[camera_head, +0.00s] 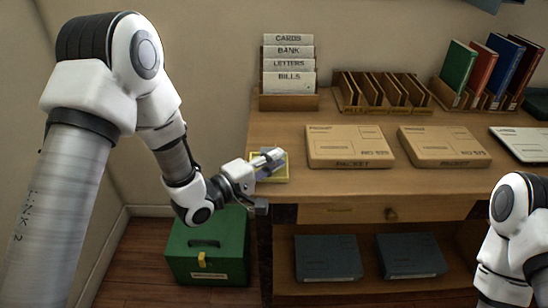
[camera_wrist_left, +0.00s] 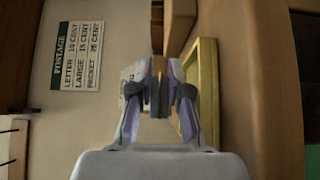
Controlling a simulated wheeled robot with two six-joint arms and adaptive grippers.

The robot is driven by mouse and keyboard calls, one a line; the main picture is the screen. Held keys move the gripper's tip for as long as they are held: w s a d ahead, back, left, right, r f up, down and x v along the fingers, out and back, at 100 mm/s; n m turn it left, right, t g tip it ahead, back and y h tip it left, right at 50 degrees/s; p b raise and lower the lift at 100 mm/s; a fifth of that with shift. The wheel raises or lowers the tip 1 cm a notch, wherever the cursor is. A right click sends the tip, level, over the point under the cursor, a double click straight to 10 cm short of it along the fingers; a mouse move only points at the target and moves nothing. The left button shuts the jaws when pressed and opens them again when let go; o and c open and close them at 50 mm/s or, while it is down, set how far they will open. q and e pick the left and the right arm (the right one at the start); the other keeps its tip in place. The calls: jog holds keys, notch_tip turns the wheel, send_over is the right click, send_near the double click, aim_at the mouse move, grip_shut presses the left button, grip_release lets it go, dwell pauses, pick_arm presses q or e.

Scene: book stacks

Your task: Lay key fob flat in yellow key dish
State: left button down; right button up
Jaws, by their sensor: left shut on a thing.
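The yellow key dish (camera_head: 273,181) sits at the left end of the desk top in the head view. My left gripper (camera_head: 268,162) is over it and hides most of its inside. In the left wrist view, the dish's yellow rim (camera_wrist_left: 208,70) is to the right of my left gripper (camera_wrist_left: 160,88). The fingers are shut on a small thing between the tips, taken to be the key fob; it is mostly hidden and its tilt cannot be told. My right gripper is out of view.
Two packets (camera_head: 348,146) lie right of the dish. A card holder (camera_head: 288,102) and a slotted wooden rack (camera_head: 383,108) stand behind. A green box (camera_head: 207,250) is on the floor below. A postage sign (camera_wrist_left: 77,55) shows in the left wrist view.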

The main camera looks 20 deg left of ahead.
pick_arm(q)
jog(key=c, duration=1)
grip_release()
jog(key=shift+c, duration=0.2)
jog(key=shift+s, duration=0.1)
jog(key=shift+f, duration=0.25)
jog(key=shift+s, duration=0.1)
jog(key=shift+s+a, duration=0.1)
jog(key=shift+s, duration=0.15)
jog(key=v, duration=1.1)
jog(key=shift+r, duration=0.3)
